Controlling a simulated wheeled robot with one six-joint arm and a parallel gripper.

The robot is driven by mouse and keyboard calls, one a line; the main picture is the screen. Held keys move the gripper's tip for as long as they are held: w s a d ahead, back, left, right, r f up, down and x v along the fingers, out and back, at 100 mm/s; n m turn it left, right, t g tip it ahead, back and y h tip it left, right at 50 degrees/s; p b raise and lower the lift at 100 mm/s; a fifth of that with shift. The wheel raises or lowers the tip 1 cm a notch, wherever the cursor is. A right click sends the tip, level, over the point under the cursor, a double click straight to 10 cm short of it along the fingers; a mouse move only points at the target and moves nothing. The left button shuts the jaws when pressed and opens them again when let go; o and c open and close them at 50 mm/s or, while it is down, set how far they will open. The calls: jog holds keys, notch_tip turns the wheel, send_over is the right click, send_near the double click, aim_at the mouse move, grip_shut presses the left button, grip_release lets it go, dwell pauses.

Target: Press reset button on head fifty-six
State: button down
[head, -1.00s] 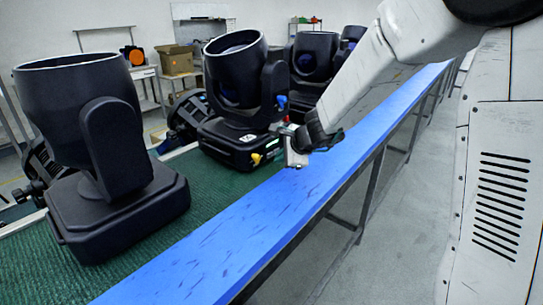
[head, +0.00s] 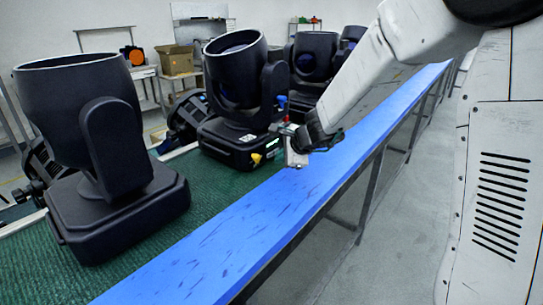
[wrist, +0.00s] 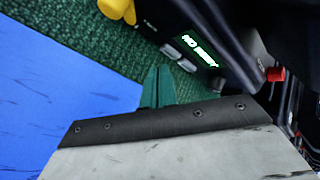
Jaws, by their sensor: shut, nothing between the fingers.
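A black moving-head light (head: 236,85) stands on the green mat, its base (head: 240,145) facing the blue edge strip. My gripper (head: 296,160) is shut and empty, just in front of the right end of that base. In the wrist view, my green fingertips (wrist: 158,86) are together, apart from the base's front panel (wrist: 225,45). The panel has a lit display (wrist: 201,51), its text too small to read surely, and small pale buttons (wrist: 180,57) beside it. The fingertips point toward these buttons. No head number is legible.
Another black moving head (head: 100,130) stands nearer on the left, and more (head: 315,60) stand behind. The blue strip (head: 220,245) edges the bench. A yellow connector (wrist: 117,9) and a red part (wrist: 275,74) sit near the panel. Floor to the right is free.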

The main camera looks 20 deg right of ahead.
jog(key=shift+a, duration=0.1)
dwell(0.4)
jog(key=shift+w+a, duration=0.2)
jog(key=shift+w, duration=0.05)
jog(key=shift+w+a, duration=0.2)
jog(key=shift+w, duration=0.1)
dwell(0.6)
dwell(0.4)
jog(key=shift+s+d, duration=0.45)
jog(key=shift+s, duration=0.2)
jog(key=shift+d, duration=0.1)
jog(key=shift+s+d, duration=0.7)
jog(key=shift+s, duration=0.35)
jog(key=shift+s+d, duration=0.7)
jog(key=shift+s, duration=0.3)
